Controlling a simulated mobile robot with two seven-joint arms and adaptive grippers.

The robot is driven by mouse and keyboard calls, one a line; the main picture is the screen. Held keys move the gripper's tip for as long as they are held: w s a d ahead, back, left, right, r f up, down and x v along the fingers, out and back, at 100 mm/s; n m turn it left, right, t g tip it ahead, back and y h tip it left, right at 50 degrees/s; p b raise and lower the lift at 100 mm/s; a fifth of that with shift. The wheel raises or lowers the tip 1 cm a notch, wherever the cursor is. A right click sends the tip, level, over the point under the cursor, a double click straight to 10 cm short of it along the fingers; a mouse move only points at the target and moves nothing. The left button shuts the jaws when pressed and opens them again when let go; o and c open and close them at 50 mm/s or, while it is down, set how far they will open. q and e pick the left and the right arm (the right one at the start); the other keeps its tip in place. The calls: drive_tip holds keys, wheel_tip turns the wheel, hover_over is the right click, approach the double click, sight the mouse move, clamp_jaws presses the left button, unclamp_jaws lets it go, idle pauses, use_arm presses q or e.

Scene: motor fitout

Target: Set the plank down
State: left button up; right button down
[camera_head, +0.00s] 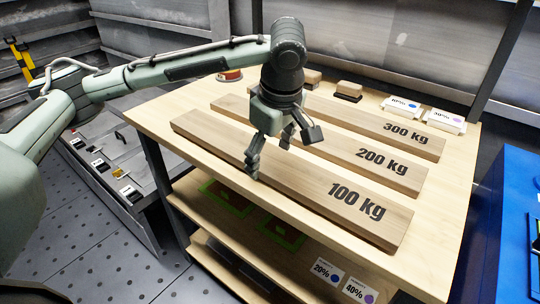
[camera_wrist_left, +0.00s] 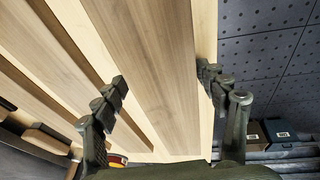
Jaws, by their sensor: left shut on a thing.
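The 100 kg plank (camera_head: 310,192) lies flat along the front of the wooden table (camera_head: 446,232); I see no clear gap beneath it. My left gripper (camera_head: 276,154) reaches down over its middle and is shut on it across its width. In the left wrist view the same plank (camera_wrist_left: 150,50) runs between the two fingers of my left gripper (camera_wrist_left: 160,78). The 200 kg plank (camera_head: 345,155) and the 300 kg plank (camera_head: 385,127) lie behind it, roughly parallel. My right gripper is not in view.
Small wooden blocks (camera_head: 349,90) and white label cards (camera_head: 402,104) stand at the table's back. A red round item (camera_head: 229,75) sits at the back left. A lower shelf holds green-edged trays (camera_head: 228,197). A blue cabinet (camera_head: 508,210) stands close at right.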

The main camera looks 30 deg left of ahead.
use_arm(q)
drive_tip(key=shift+f, duration=0.3)
drive_tip(key=shift+f, duration=0.1)
drive_tip(key=o, duration=1.7)
drive_tip(key=shift+c, duration=0.2)
drive_tip(key=v, duration=1.2)
